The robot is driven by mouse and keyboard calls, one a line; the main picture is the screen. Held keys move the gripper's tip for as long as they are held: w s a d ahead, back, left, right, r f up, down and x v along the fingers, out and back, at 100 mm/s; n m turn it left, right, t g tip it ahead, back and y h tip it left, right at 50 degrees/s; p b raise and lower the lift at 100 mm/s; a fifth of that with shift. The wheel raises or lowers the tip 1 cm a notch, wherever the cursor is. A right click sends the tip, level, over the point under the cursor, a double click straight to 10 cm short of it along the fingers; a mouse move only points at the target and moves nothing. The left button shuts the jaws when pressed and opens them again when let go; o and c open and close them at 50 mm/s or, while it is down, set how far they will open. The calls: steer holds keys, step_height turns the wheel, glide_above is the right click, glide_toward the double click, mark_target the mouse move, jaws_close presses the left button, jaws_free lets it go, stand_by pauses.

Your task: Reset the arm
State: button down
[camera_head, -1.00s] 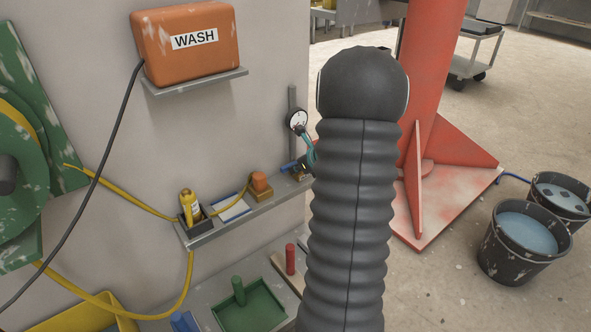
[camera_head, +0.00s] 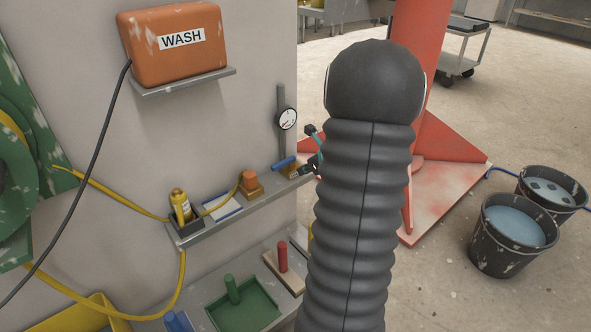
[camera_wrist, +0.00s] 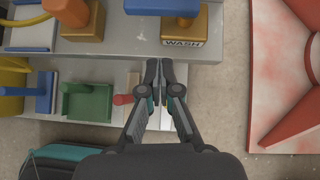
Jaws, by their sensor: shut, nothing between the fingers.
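My gripper (camera_wrist: 160,72) is shut and empty in the wrist view, its two dark fingertips together over the grey ledges. In the head view my gripper (camera_head: 309,166) shows only partly, beside my dark ribbed arm, which hides the rest. It is close to a blue bar (camera_head: 285,162) at the right end of the upper shelf. In the wrist view the blue bar (camera_wrist: 160,6) lies by an orange-yellow block (camera_wrist: 186,28) with a WASH label, beyond the fingertips. I cannot tell the exact gap.
Below are a green tray (camera_head: 252,312) and a red peg (camera_head: 283,257). A round gauge (camera_head: 286,118), red column (camera_head: 440,75) and water buckets (camera_head: 508,240) stand nearby.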

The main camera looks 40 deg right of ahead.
steer(key=p+v, duration=0.1)
steer(key=v, duration=0.6)
steer(key=shift+a+r, duration=0.25)
steer(key=shift+a, duration=0.35)
steer(key=s+a+n+g+y, duration=0.1)
steer(key=s+a+n+g, duration=0.1)
steer(key=s+a+n, duration=0.35)
steer(key=s+a+n+g+y, duration=0.1)
steer(key=s+a+n+g, duration=0.1)
steer(key=a+n, duration=0.65)
steer(key=s+a+r+n+h, duration=0.1)
steer(key=s+a+r+n, duration=0.2)
steer(key=a+n, duration=0.3)
steer(key=s+a+r+n+h+p, duration=0.1)
steer(key=s+a+r+n, duration=0.2)
steer(key=a+r+n, duration=0.3)
steer(key=s+a+r+n+p, duration=0.1)
steer(key=s+a+r+n, duration=0.2)
steer(key=a+n, duration=0.5)
steer(key=shift+s+r+n+t+h, duration=0.3)
steer(key=shift+r+n+h, duration=0.15)
steer(key=shift+r, duration=0.35)
